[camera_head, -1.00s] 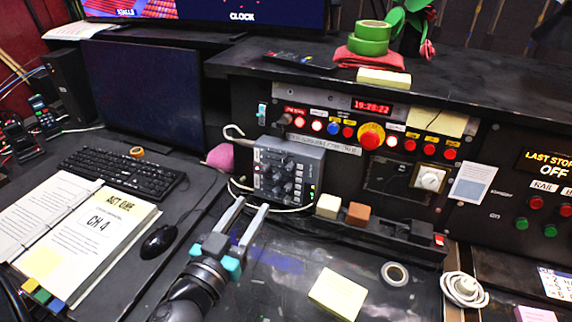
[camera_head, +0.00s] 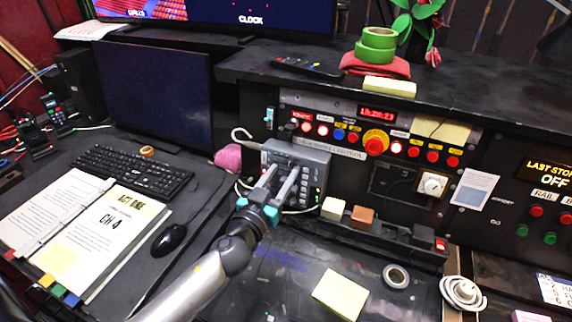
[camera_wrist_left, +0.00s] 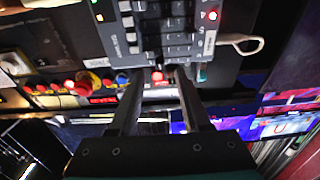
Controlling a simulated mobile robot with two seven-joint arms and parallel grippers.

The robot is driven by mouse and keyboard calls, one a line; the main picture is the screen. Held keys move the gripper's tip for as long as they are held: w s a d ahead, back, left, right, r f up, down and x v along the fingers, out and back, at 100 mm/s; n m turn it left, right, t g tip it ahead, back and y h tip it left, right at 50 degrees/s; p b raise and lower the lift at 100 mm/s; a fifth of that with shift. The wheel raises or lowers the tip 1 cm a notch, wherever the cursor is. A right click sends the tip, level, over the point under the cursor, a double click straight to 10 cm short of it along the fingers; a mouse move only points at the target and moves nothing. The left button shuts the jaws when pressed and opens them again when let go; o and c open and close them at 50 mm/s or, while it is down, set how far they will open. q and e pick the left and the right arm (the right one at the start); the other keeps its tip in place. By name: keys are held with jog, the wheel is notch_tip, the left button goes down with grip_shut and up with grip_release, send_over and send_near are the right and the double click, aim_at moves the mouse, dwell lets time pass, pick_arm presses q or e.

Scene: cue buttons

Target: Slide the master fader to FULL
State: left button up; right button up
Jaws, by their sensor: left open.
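I cannot clearly pick out the master fader or its FULL mark at this size. A grey control box (camera_head: 312,158) with knobs and pale buttons stands against the black console panel. My left gripper (camera_head: 280,176) is open, its two fingers parallel and reaching to the front of this box, hiding part of its face. I cannot tell whether they touch it. In the left wrist view the gripper (camera_wrist_left: 156,76) is open, with the box's button face (camera_wrist_left: 165,30) just beyond the fingertips and nothing between them. My right gripper is not in view.
A red mushroom button (camera_head: 376,140) and several small lit buttons line the panel right of the box. A cream block (camera_head: 333,208) and an orange-brown block (camera_head: 362,216) sit on the ledge. A mouse (camera_head: 167,240) and keyboard (camera_head: 130,172) lie left.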

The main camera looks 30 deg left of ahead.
aim_at(289, 163)
pick_arm(q)
jog(key=shift+w+a, duration=0.1)
jog(key=shift+w, duration=1.55)
grip_shut()
